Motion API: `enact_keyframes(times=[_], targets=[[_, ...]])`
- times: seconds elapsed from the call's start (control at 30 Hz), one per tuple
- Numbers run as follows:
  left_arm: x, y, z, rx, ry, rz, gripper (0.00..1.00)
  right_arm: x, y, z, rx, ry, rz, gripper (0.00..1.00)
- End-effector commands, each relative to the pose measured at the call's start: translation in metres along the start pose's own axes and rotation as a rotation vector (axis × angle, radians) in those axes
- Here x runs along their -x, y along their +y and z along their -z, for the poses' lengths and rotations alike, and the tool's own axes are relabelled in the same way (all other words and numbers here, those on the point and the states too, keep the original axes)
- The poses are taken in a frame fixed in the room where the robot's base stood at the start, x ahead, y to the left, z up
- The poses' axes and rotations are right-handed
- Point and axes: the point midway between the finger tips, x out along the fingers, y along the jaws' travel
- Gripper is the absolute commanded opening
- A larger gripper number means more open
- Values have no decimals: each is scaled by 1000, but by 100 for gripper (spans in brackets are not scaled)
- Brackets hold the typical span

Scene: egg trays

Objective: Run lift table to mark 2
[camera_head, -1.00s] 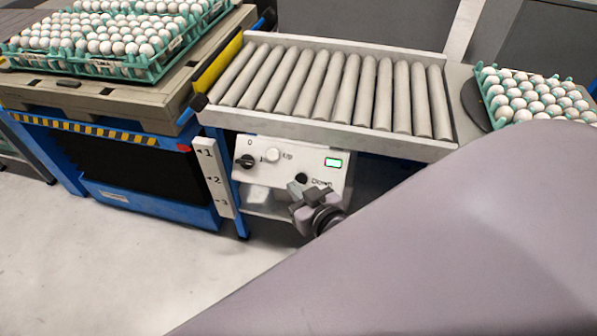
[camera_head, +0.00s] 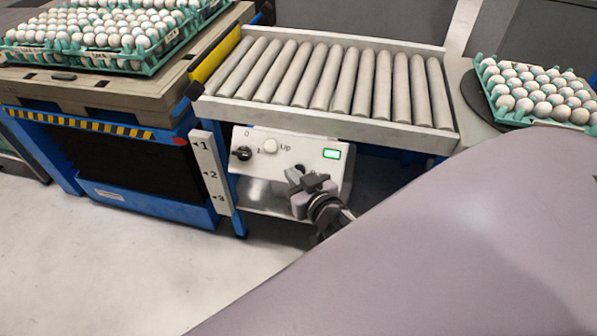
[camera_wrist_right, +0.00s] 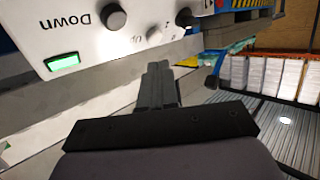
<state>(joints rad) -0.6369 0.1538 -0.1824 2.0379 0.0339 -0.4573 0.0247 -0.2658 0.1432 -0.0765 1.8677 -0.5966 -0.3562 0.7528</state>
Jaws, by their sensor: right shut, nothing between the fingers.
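The lift table (camera_head: 120,97) stands at the left with its red pointer (camera_head: 180,141) about level with mark 1, slightly above it, on the white mark post (camera_head: 209,170); marks 2 and 3 are lower. The control panel (camera_head: 250,167) has a black knob, a white Up button (camera_head: 269,146) and a lit green display (camera_head: 332,154). My right gripper (camera_head: 297,178) is shut and empty in front of the panel, covering the Down button in the head view. The wrist view shows the black Down button (camera_wrist_right: 113,17) uncovered, beyond the shut fingertips (camera_wrist_right: 158,68). Contact is not visible. My left gripper is out of view.
Green trays of white eggs (camera_head: 150,64) sit on the lift table. A roller conveyor (camera_head: 340,125) runs above the panel, with another egg tray (camera_head: 500,118) at its right end. My arm hides the lower right. The floor (camera_head: 130,270) in front is clear.

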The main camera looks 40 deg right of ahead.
Motion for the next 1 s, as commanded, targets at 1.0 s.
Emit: enact_keyframes(times=[1.0], targets=[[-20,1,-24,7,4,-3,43,-43,31,-31,0,-1,0,0]])
